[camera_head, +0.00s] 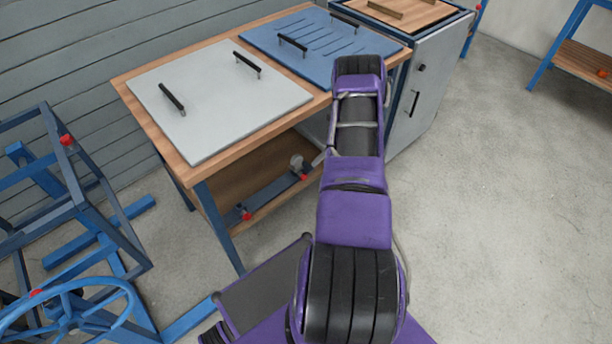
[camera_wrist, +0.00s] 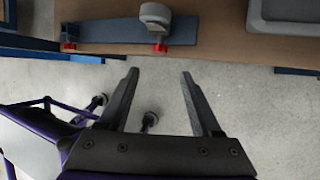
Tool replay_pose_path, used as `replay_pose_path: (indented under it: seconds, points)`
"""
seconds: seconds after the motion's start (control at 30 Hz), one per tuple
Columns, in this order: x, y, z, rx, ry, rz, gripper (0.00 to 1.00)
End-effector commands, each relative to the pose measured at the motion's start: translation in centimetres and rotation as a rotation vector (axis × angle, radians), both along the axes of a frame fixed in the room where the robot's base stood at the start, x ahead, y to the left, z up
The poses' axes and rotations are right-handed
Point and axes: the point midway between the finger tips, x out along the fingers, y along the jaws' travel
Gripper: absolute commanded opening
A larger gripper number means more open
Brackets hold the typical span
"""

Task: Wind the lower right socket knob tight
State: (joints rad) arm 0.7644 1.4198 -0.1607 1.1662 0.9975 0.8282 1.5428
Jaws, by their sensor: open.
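My gripper (camera_wrist: 160,73) is open and empty in the wrist view, its two dark fingers apart and pointing toward the shelf edge. Just past the fingertips, between them in the picture, is a small red knob (camera_wrist: 160,48) at the right part of a blue-grey bar (camera_wrist: 115,31). A second red knob (camera_wrist: 68,46) is at the bar's left end. A grey round piece (camera_wrist: 155,14) stands above the right red knob. I cannot tell which knob is the socket knob.
The wooden bench (camera_head: 140,95) above the shelf carries a white panel (camera_head: 215,105) and a blue panel (camera_head: 320,45) with black handles. A grey cabinet (camera_head: 425,85) stands right of it. Blue frames (camera_head: 110,230) stand left. The concrete floor at right is clear.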

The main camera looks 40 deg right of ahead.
Motion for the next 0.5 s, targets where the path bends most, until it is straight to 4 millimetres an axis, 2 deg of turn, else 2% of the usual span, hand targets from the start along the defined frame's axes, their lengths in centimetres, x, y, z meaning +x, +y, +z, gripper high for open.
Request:
replay_pose_path:
  seconds: [0.03, 0.2, 0.5]
  points:
    - [0.3, 0.5, -1.3, 0.001, 0.001, 0.002, 0.66]
    - [1.7, 1.7, -4.7, 0.000, 0.001, 0.003, 0.66]
    - [3.7, 3.4, -9.3, -0.001, 0.000, 0.002, 0.66]
